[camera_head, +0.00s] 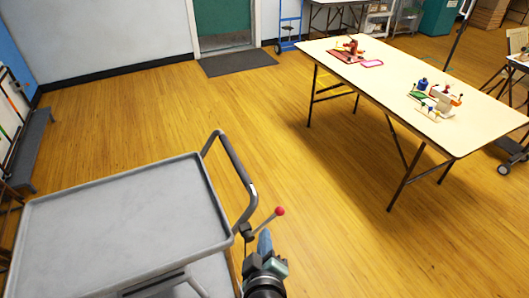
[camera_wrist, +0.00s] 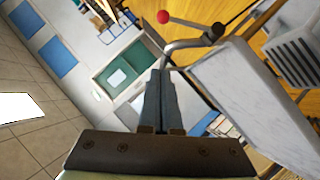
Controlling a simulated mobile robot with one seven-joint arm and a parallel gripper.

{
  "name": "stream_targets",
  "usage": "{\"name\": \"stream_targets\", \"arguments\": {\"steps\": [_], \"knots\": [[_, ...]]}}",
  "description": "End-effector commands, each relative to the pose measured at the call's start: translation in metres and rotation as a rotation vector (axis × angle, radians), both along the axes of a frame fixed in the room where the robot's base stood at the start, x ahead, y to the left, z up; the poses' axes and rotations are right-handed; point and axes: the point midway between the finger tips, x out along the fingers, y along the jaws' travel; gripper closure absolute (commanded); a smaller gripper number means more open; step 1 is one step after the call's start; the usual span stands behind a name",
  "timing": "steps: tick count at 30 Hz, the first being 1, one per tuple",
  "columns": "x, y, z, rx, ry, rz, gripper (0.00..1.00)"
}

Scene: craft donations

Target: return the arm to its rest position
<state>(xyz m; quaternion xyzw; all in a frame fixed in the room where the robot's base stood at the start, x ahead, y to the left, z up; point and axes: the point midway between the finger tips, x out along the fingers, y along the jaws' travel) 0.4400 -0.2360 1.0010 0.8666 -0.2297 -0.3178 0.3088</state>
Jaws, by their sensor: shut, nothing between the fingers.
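My gripper (camera_head: 265,243) shows at the bottom middle of the head view, just right of the grey cart's handle. In the wrist view its two fingers (camera_wrist: 160,82) are together with nothing between them. The arm is held above the wooden floor, clear of the folding table. The rest of my arm is mostly out of view.
A grey cart (camera_head: 120,215) with an empty top stands at the lower left, its red-knobbed lever (camera_head: 279,211) close to my gripper. A cream folding table (camera_head: 400,72) with small craft items stands at the right. Open wooden floor (camera_head: 300,165) lies between them.

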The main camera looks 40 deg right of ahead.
Motion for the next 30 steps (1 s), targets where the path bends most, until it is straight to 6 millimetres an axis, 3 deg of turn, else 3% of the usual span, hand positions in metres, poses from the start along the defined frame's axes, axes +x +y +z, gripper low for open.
{"name": "stream_targets", "arguments": {"steps": [14,17,20,23,27,30], "knots": [[0.0,0.0,0.0,0.0,0.0,0.0,1.0],[0.008,0.003,0.01,0.004,-0.029,0.007,1.0],[0.03,0.012,0.042,0.019,-0.118,0.031,1.0],[0.061,0.03,0.098,0.051,-0.268,0.076,1.0],[0.096,0.065,0.195,0.112,-0.511,0.165,1.0],[0.108,0.094,0.266,0.162,-0.684,0.242,1.0]]}}
